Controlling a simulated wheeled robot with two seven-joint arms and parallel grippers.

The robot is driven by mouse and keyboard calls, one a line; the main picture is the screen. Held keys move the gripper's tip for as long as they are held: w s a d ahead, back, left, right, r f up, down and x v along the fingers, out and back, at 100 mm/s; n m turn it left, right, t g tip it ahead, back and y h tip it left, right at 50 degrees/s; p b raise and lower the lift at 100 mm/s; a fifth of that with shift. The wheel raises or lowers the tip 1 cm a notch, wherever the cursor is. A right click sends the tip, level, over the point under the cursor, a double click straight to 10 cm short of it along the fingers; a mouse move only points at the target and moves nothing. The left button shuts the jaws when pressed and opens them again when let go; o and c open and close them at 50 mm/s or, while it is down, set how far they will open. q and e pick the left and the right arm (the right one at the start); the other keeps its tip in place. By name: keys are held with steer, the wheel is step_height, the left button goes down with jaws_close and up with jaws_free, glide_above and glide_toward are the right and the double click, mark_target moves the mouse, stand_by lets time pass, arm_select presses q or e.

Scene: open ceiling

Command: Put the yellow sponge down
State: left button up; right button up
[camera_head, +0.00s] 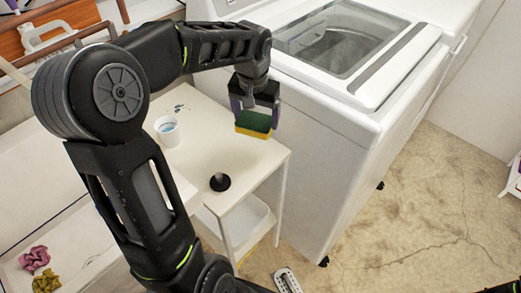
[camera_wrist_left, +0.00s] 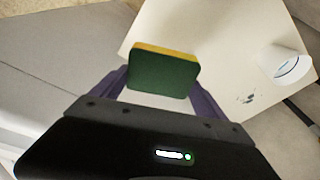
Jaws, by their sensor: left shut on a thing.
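The yellow sponge (camera_head: 251,132) has a green top layer and is held between the fingers of my left gripper (camera_head: 256,105). In the head view it is at the right part of the small white table (camera_head: 205,140), close to the washing machine; whether it touches the tabletop I cannot tell. In the left wrist view the sponge (camera_wrist_left: 163,72) shows its green face, with a purple finger of the left gripper (camera_wrist_left: 160,95) on each side. My right gripper is not clearly in view.
A white cup (camera_head: 167,131) stands on the table, and a black knob-like object (camera_head: 220,182) is near its front. A white washing machine (camera_head: 330,110) stands to the right. Crumpled pink (camera_head: 34,259) and yellow (camera_head: 46,281) cloths lie at lower left. Tabletop between cup and sponge is clear.

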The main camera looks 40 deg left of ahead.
mark_target(255, 123)
arm_select(q)
steer(key=shift+f, duration=3.15)
steer(key=shift+f, duration=0.1)
steer(key=shift+f, duration=1.8)
steer(key=shift+f+b, duration=0.15)
steer(key=shift+b, duration=0.25)
steer(key=o, duration=1.8)
steer(key=shift+r, duration=0.2)
steer(key=r, duration=0.4)
steer(key=s+r, duration=0.1)
steer(key=r, duration=0.3)
steer(key=s+d+r+p, duration=0.1)
steer(key=r, duration=0.2)
steer(key=shift+d+r, duration=0.1)
steer(key=shift+r, duration=0.3)
